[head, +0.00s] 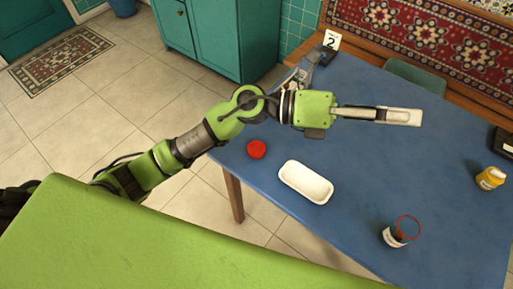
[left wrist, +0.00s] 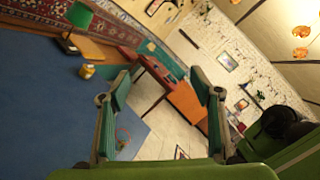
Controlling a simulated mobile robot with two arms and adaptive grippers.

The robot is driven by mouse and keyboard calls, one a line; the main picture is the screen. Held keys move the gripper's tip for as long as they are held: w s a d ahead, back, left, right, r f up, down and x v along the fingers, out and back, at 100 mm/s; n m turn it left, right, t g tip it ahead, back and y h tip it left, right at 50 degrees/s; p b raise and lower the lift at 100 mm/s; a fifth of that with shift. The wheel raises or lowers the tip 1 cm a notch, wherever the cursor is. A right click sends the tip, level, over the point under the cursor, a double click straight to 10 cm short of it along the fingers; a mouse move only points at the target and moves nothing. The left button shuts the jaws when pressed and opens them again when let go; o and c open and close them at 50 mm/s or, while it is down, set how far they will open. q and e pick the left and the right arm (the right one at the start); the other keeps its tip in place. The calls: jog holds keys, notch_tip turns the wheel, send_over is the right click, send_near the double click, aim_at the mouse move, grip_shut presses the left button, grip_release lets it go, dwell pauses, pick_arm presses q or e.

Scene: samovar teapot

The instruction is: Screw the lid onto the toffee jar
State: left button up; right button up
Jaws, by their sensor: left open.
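The red lid (head: 257,149) lies flat on the blue table near its left edge in the head view. The toffee jar (head: 395,238), with a pale label, dark contents and a red ring at its open-looking top, stands near the front edge. A red ring at the table edge in the left wrist view (left wrist: 122,134) seems to be the jar. My left gripper (head: 412,117) is open and empty, reaching right above the table, beyond the jar and apart from the lid. Its two fingers stand wide apart in the left wrist view (left wrist: 160,96). My right gripper is not in view.
A white tray (head: 306,196) lies between lid and jar on the blue table (head: 360,150). A yellow jar (head: 490,178) stands at the right. A number card (head: 331,40) stands at the back corner. A green chair (head: 415,75) is behind the table. The table's middle is clear.

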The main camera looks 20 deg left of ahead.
pick_arm(q)
notch_tip(320, 180, down, 6)
jog(key=s+m+g+y, duration=0.1)
jog(key=m+g+y, duration=0.2)
jog(key=m, duration=0.1)
jog(key=m+t+y, duration=0.1)
jog(key=m+y, duration=0.2)
jog(key=y, duration=1.3)
send_over(255, 148)
notch_tip(255, 148, down, 13)
jog(key=shift+r, duration=0.2)
notch_tip(255, 148, down, 8)
jog(key=shift+r+p, duration=0.25)
jog(key=shift+p, duration=0.35)
jog(key=shift+f, duration=0.6)
